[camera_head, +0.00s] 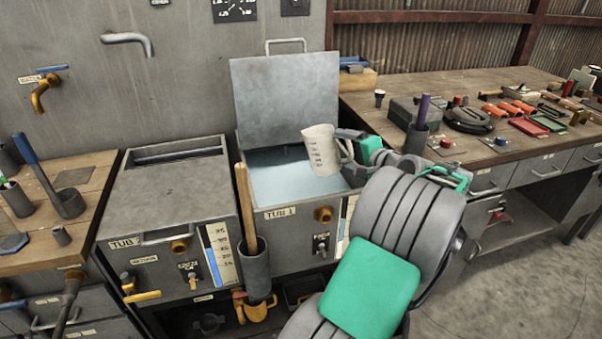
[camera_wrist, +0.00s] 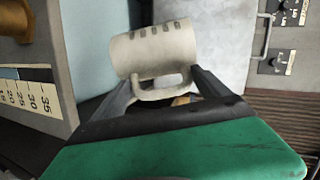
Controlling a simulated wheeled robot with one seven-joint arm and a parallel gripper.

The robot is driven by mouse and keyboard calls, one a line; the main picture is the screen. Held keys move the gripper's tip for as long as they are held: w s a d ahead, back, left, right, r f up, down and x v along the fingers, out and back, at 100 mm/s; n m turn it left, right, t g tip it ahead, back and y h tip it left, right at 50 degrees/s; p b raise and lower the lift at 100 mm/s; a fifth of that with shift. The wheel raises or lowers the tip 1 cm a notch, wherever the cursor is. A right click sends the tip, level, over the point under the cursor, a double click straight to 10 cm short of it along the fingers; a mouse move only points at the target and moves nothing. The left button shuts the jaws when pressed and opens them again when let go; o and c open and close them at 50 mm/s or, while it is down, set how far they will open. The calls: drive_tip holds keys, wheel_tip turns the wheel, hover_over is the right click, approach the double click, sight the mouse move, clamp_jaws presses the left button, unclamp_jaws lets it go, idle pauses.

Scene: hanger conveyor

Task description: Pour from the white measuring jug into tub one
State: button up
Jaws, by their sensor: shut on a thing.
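The white measuring jug (camera_head: 321,152) is above the right-hand part of the open tub, slightly tilted in the picture. Its side markings also show in the wrist view (camera_wrist: 153,47). My gripper (camera_head: 350,149) is shut on the jug's handle, with a finger on each side of it in the wrist view (camera_wrist: 158,86). The jug's contents are hidden. The open tub (camera_head: 263,205), whose label appears to read tub 1, has its grey lid (camera_head: 286,99) raised against the wall. Pale liquid (camera_head: 285,178) shows inside it.
A second tub (camera_head: 165,195) with its lid shut stands to the left. A dark holder with a wooden handle (camera_head: 256,272) stands between the tub fronts. A cluttered workbench (camera_head: 455,150) is on the right. A brass tap (camera_head: 42,94) and a grey spout (camera_head: 128,39) are on the wall.

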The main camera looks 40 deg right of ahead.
sight(337, 155)
drive_tip(key=shift+r, duration=0.15)
drive_tip(key=f+b, duration=0.1)
drive_tip(key=f+t+b, duration=0.2)
drive_tip(key=shift+w+a+f+m, duration=0.1)
drive_tip(key=shift+w+a+m, duration=0.05)
drive_tip(key=shift+w+m, duration=0.25)
drive_tip(key=shift+w+f+t+b, duration=0.1)
drive_tip(key=shift+f+t+b, duration=0.15)
drive_tip(key=shift+b, duration=0.2)
drive_tip(key=shift+w+a+r+m+t, duration=0.1)
drive_tip(key=shift+r+m+t, duration=0.15)
drive_tip(key=shift+m, duration=0.05)
drive_tip(key=shift+r+p, duration=1.5)
drive_tip(key=shift+r, duration=0.1)
drive_tip(key=shift+f, duration=0.1)
